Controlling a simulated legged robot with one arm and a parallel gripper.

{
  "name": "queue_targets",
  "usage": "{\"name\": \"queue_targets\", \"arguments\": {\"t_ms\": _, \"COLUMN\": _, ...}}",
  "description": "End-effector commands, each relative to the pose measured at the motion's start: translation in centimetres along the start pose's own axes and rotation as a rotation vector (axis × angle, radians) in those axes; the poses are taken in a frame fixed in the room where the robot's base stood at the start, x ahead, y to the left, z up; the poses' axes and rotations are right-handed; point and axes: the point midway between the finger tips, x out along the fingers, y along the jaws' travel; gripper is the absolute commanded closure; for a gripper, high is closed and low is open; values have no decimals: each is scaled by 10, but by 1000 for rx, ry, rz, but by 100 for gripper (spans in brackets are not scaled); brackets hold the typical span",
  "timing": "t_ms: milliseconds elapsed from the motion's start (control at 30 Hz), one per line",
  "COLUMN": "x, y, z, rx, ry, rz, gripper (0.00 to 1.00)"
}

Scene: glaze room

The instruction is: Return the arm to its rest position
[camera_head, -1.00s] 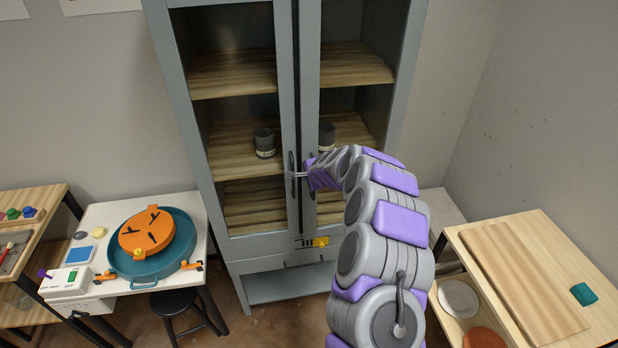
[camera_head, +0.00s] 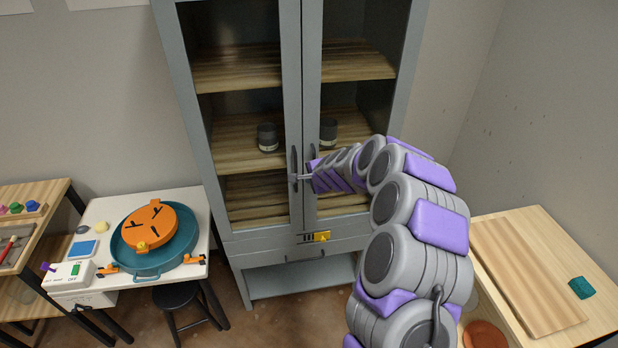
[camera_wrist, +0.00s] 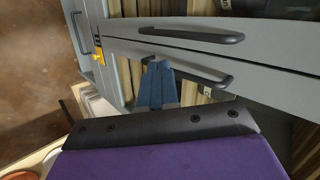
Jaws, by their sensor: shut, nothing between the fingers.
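My gripper (camera_head: 301,177) is at the front of the grey cabinet (camera_head: 191,110), beside its door handles. In the wrist view my gripper's blue fingers (camera_wrist: 158,68) are together with nothing held. Their tips are close to one dark bar handle (camera_wrist: 200,72); whether they touch it I cannot tell. The other door handle (camera_wrist: 190,34) runs beyond it. My arm reaches forward from the lower right, bent at several joints, not folded. Both cabinet doors look closed.
Two dark cups (camera_head: 267,137) stand inside on the middle shelf. A yellow lock-like piece (camera_head: 322,236) is below the doors. A white table (camera_head: 190,274) with a teal basin (camera_head: 128,262) and a black stool (camera_head: 180,297) stand left. A wooden table (camera_head: 515,232) is close on the right.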

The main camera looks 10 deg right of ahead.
Motion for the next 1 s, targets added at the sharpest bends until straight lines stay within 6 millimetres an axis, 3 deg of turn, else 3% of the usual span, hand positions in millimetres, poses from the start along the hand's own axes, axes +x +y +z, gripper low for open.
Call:
{"name": "queue_targets", "arguments": {"t_ms": 100, "x": -22, "y": 0, "z": 3, "rx": 0, "ry": -2, "rz": -2, "gripper": 100}}
{"name": "queue_targets", "arguments": {"t_ms": 300, "x": -47, "y": 0, "z": 7, "rx": 1, "ry": -3, "rz": -1, "gripper": 100}}
{"name": "queue_targets", "arguments": {"t_ms": 733, "x": -64, "y": 0, "z": 17, "rx": -19, "ry": -16, "rz": 2, "gripper": 100}}
{"name": "queue_targets", "arguments": {"t_ms": 867, "x": -83, "y": 4, "z": 45, "rx": -113, "ry": -85, "rz": 19, "gripper": 100}}
{"name": "queue_targets", "arguments": {"t_ms": 1000, "x": -123, "y": 22, "z": 90, "rx": -294, "ry": -199, "rz": 62, "gripper": 100}}
